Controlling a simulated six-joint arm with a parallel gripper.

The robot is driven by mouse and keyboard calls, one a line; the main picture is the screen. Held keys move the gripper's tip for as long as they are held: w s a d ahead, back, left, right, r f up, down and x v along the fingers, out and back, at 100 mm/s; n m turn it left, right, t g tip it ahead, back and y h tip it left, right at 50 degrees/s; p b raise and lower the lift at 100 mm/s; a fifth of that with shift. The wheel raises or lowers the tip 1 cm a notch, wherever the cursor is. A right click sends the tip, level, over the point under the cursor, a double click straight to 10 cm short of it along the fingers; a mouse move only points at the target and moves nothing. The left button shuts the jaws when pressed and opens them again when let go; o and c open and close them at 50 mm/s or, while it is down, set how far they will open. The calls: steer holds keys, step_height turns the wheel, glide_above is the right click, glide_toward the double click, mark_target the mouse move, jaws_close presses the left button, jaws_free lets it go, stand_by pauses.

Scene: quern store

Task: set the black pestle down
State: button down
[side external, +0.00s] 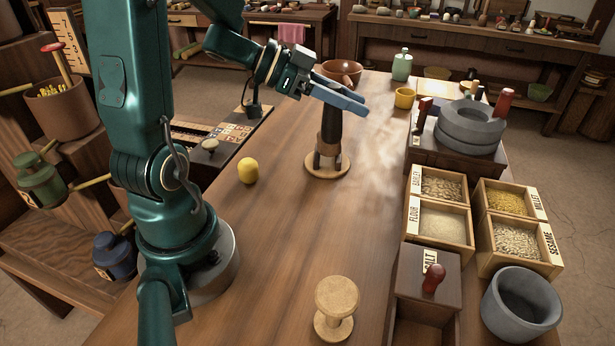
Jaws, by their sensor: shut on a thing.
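The black pestle (331,121) is upright in the side external view, dark above with a brown lower part. My gripper (350,100) has blue fingers and is shut on the pestle's top end. Directly below is a round wooden stand (343,170) with short dark posts on a pale base. The pestle's lower end is among or just above the posts; I cannot tell whether it rests on the stand.
A yellow knob-like object (248,170) lies left of the stand. Grain boxes (440,238) and a stone quern (470,128) line the right. Bare tabletop (290,240) lies in front.

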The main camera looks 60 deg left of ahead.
mark_target(325, 107)
steer(key=s, duration=0.1)
steer(key=s+a+f+m+h, duration=0.1)
steer(key=shift+s+m+g, duration=0.3)
steer(key=shift+s+g, duration=0.05)
steer(key=shift+g, duration=0.05)
steer(key=shift+d+f+h, duration=0.25)
steer(key=shift+d+h, duration=0.05)
steer(key=shift+w+d+f, duration=0.65)
steer(key=shift+d+f, duration=1.05)
steer(key=shift+f, duration=0.05)
steer(key=shift+w+d+f, duration=0.65)
steer(key=shift+d+f, duration=1.05)
steer(key=shift+f, duration=0.05)
steer(key=shift+w+d+f, duration=0.65)
steer(key=shift+d+f, duration=1.05)
steer(key=shift+f, duration=0.05)
steer(key=shift+f, duration=0.1)
steer(key=shift+f, duration=0.1)
steer(key=c, duration=0.6)
jaws_free()
